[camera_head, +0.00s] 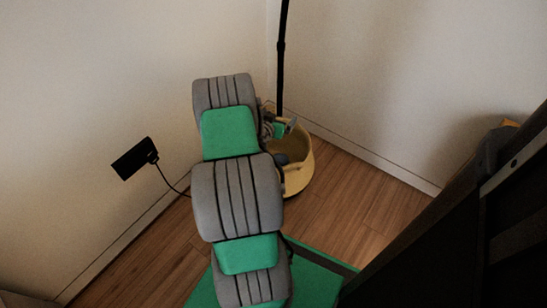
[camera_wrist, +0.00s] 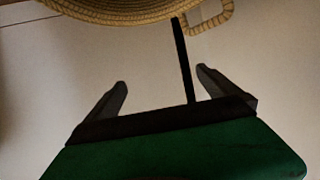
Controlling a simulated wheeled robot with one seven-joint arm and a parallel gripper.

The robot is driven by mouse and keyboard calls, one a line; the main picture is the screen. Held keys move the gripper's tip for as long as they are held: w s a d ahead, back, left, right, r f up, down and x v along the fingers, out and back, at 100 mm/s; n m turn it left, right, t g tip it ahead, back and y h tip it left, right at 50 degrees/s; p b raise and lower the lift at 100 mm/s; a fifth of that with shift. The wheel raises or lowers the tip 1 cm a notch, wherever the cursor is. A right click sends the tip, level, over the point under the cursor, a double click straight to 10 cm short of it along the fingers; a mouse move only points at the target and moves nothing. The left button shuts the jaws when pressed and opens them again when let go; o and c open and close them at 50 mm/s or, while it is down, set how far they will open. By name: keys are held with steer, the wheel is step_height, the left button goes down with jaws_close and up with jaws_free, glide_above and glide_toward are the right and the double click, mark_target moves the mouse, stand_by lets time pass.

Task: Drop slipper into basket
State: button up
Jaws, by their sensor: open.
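The basket (camera_head: 304,172) is pale, woven and round, standing on the wood floor near the wall corner, partly hidden behind my arm. Its rim (camera_wrist: 120,14) and a looped handle show at the top of the wrist view. My gripper (camera_wrist: 163,78) is open, with nothing between its two dark fingers. In the head view my gripper (camera_head: 281,129) is over the back side of the basket, partly hidden by my arm. A small dark grey shape (camera_head: 281,159) shows inside the basket by the arm; I cannot tell for sure whether it is the slipper.
A thin black lamp pole (camera_head: 281,60) rises right behind the basket. A black plate (camera_head: 135,159) with a cord is by the left wall. Large dark furniture (camera_head: 450,235) fills the lower right. Wood floor (camera_head: 345,195) is clear right of the basket.

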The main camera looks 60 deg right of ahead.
steer(key=p+v, duration=0.2)
steer(key=v, duration=0.5)
steer(key=shift+a+r, duration=0.15)
steer(key=shift+a, duration=0.25)
